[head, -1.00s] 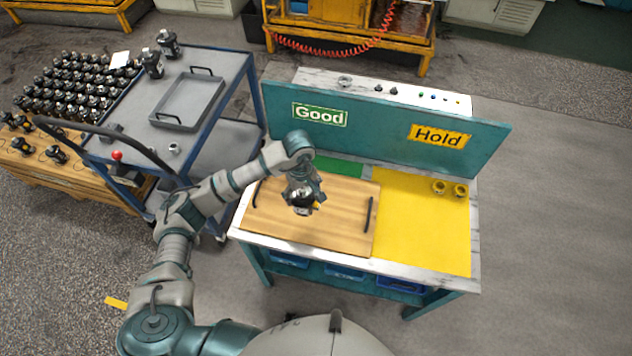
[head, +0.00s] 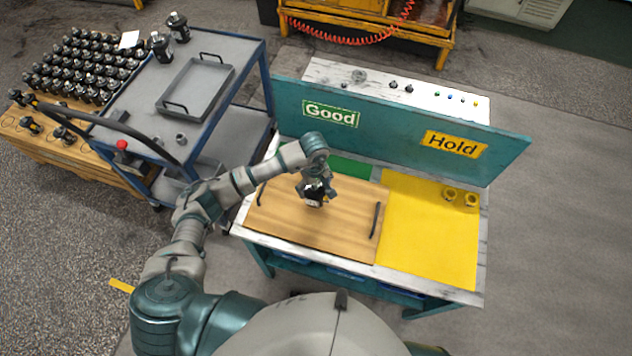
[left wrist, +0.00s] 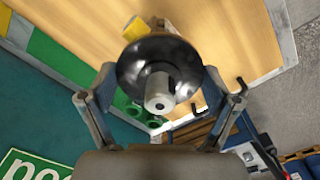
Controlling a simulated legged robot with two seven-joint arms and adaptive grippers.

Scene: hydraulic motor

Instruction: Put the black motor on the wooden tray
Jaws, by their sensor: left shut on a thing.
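The black motor (head: 315,198) is over the back middle part of the wooden tray (head: 290,228). My left gripper (head: 313,190) is shut on it from above. In the left wrist view the round black motor (left wrist: 150,60), with a pale metal shaft end, sits between the two fingers of the left gripper (left wrist: 158,78). The wood of the tray (left wrist: 225,30) shows behind it. I cannot tell whether the motor's underside touches the tray. My right gripper is not in view.
The tray has dark handles at its left and right (head: 376,219). A yellow mat (head: 430,240) with two small yellow fittings lies right of it; a green mat (head: 352,168) is behind. The upright Good and Hold panel (head: 390,130) bounds the back. A blue cart (head: 225,125) stands left.

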